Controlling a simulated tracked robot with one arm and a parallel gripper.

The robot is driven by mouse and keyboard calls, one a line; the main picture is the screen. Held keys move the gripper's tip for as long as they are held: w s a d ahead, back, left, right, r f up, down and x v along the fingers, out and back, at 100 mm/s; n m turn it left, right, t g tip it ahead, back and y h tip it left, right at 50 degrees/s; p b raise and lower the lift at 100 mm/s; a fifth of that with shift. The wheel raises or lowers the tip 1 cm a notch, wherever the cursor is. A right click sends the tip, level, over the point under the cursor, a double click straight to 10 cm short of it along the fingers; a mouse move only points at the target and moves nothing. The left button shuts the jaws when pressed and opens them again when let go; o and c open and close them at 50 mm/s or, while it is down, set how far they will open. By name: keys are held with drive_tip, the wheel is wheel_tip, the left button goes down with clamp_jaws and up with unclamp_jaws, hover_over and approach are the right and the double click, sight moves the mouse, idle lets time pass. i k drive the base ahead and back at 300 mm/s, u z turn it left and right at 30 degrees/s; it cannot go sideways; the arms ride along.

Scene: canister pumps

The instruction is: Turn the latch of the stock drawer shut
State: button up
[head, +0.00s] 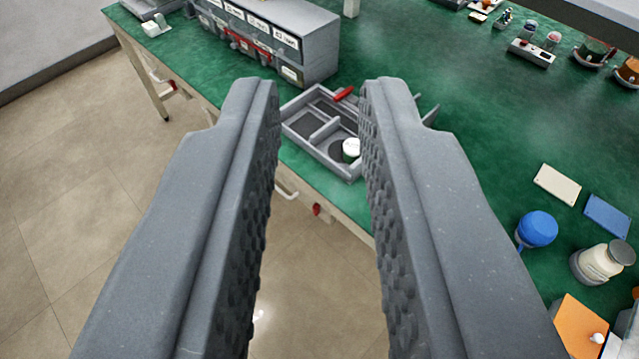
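My gripper (320,95) is open and empty, its two grey ridged fingers reaching forward above the floor and the bench's front edge. A small red latch (316,209) shows on the bench front between the fingers, lower and farther off. A white drawer handle (286,190) is to its left, partly hidden by the left finger. A second red latch (171,86) and white handle (158,77) show on the bench front at the far left. No label tells which drawer is the stock drawer. The latches are too small to read their angle.
The green bench (440,150) carries a grey divided tray (318,158) with a white-lidded jar (350,150), and a grey bin cabinet (300,45). At right are a blue ball-shaped thing (537,228), a bottle (600,262) and an orange block (578,325). The floor (80,190) at left is clear.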

sight(317, 208)
drive_tip(key=z, duration=0.05)
drive_tip(key=i, duration=0.2)
drive_tip(key=u, duration=0.05)
drive_tip(key=k, duration=1.1)
drive_tip(key=u, duration=0.6)
drive_tip(key=i, duration=1.45)
drive_tip(key=z, duration=0.35)
